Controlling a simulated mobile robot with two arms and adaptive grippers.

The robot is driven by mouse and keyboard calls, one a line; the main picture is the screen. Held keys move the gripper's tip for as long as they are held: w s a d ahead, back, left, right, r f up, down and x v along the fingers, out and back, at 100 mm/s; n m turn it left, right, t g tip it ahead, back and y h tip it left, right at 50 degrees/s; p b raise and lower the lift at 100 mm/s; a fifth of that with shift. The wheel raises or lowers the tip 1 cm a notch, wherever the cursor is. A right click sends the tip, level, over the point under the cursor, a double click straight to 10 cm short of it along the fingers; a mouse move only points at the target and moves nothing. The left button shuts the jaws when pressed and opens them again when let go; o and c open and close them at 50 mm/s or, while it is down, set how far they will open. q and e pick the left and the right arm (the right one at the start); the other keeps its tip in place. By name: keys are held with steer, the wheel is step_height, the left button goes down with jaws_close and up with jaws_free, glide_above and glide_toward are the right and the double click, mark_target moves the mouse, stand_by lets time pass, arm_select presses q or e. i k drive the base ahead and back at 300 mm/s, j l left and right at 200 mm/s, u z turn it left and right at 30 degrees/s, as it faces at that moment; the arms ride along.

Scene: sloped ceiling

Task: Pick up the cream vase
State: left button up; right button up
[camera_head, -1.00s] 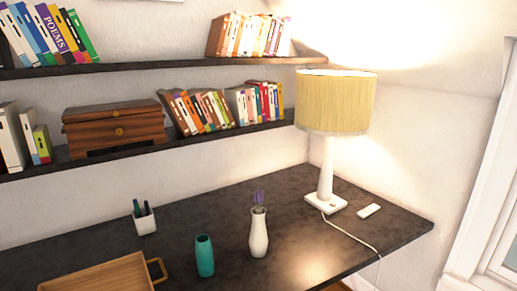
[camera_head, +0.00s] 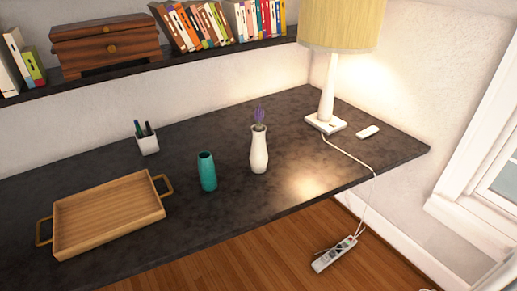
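The cream vase (camera_head: 259,152) stands upright on the dark desk (camera_head: 225,125), a little right of the middle of the view. Neither of my grippers shows in the head view.
A wooden tray (camera_head: 61,217) with handles lies left on the desk, with a white pen cup (camera_head: 147,144) behind it. A lamp (camera_head: 326,122) and a small white remote (camera_head: 368,131) are at the right. A power strip (camera_head: 335,254) lies on the wooden floor.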

mark_target(258, 157)
steer(key=i+l, duration=0.2)
steer(key=i, duration=0.2)
steer(key=i+l, duration=0.2)
steer(key=i, duration=0.2)
